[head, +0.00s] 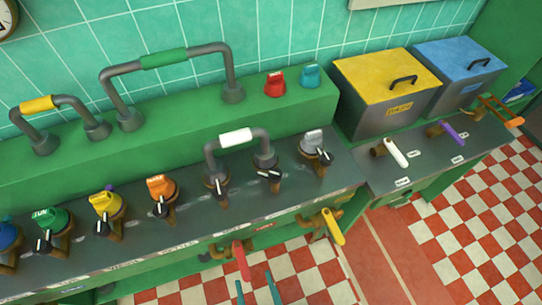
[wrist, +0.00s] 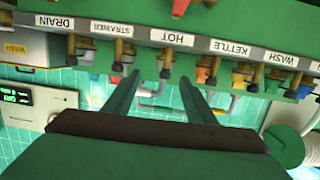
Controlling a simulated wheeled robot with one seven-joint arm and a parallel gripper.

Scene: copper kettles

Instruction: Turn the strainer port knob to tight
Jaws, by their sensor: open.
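The strainer port knob appears in the wrist view (wrist: 118,54), a black handle on a brass stem beside the STRAINER label (wrist: 110,29). In the head view it seems to be the black handle (head: 268,175) at the right foot of the white-gripped pipe; its label is unreadable there. That handle lies roughly sideways, unlike its left neighbour. My gripper (wrist: 160,78) is open and empty.
Close neighbours are the HOT knob (wrist: 167,63) and the DRAIN knob (wrist: 72,43). A red lever (head: 241,260) and a yellow lever (head: 333,227) stick out below the counter edge. The white-gripped pipe (head: 235,138) arches behind the knobs. Checkered floor in front is clear.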

